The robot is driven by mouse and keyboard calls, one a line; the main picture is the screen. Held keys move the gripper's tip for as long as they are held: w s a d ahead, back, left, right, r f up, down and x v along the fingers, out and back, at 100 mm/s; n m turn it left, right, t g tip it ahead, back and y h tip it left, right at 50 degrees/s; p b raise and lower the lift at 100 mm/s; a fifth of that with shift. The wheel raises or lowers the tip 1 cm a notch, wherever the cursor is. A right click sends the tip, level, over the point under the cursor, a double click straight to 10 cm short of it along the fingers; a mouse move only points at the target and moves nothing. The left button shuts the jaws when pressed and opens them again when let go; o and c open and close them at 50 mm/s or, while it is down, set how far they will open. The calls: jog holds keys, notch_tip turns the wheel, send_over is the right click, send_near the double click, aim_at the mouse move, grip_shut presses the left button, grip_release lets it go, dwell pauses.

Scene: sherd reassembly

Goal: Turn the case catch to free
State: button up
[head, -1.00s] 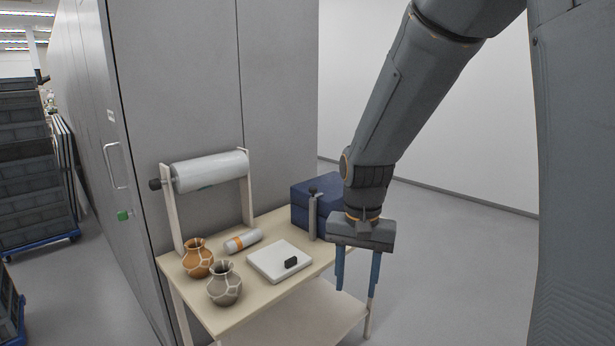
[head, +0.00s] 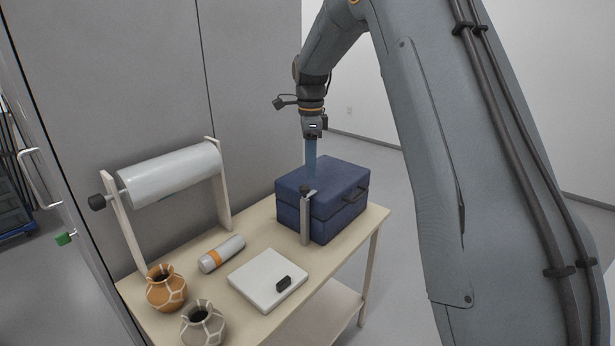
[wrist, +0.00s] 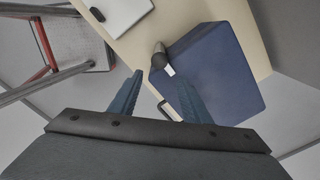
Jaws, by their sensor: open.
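The dark blue case (head: 330,200) stands shut at the back right of the table. A grey upright post (head: 305,222) with a black knob (head: 304,188) and a small pale piece on top stands at its near-left side. These look like the catch; its setting cannot be told. In the wrist view the post top (wrist: 159,58) and the case (wrist: 215,75) lie beyond my fingertips. My gripper (head: 311,181) points down over the case's left part, close to the knob. In the wrist view my gripper (wrist: 159,73) is open, with nothing between its fingers.
The table (head: 232,248) also holds a white slab (head: 262,277) with a black block (head: 284,284), a cylinder with an orange band (head: 222,253) and two jars (head: 166,289). A film roll (head: 172,172) stands on a frame at the left.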

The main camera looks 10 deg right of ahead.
aim_at(305, 186)
jog(key=f, duration=0.1)
jog(key=a+f, duration=0.1)
jog(key=f, duration=0.1)
jog(key=f+p, duration=0.1)
jog(key=shift+a+f, duration=0.3)
jog(key=shift+f, duration=0.5)
